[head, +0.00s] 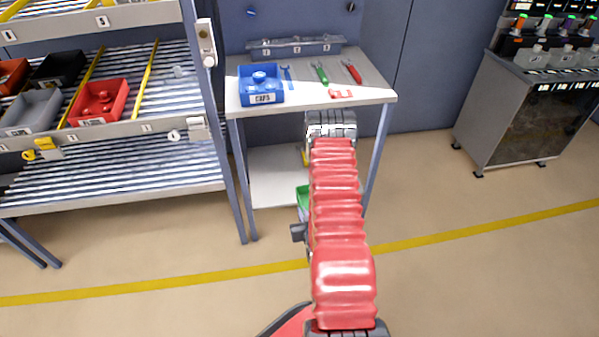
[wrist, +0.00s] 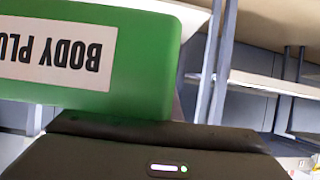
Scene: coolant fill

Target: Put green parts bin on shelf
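The green parts bin (head: 302,197) shows only as a sliver left of my red arm in the head view, in front of the bench's white lower shelf. In the wrist view the green bin (wrist: 148,75) is large and close. Its label reads "BODY PLU" upside down and is cut off at the left. My gripper (wrist: 150,140) shows as a dark housing right against the bin's edge. Its fingers are hidden, so I cannot tell if they are closed on the bin. A roller shelf rack (head: 190,185) stands at the left.
The rack holds a red bin (head: 101,97), a grey bin (head: 31,113) and a black bin (head: 60,68). A blue CAPS bin (head: 259,97) and several tools are on the bench top (head: 310,97). A grey cabinet (head: 520,110) stands right. The right floor is clear.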

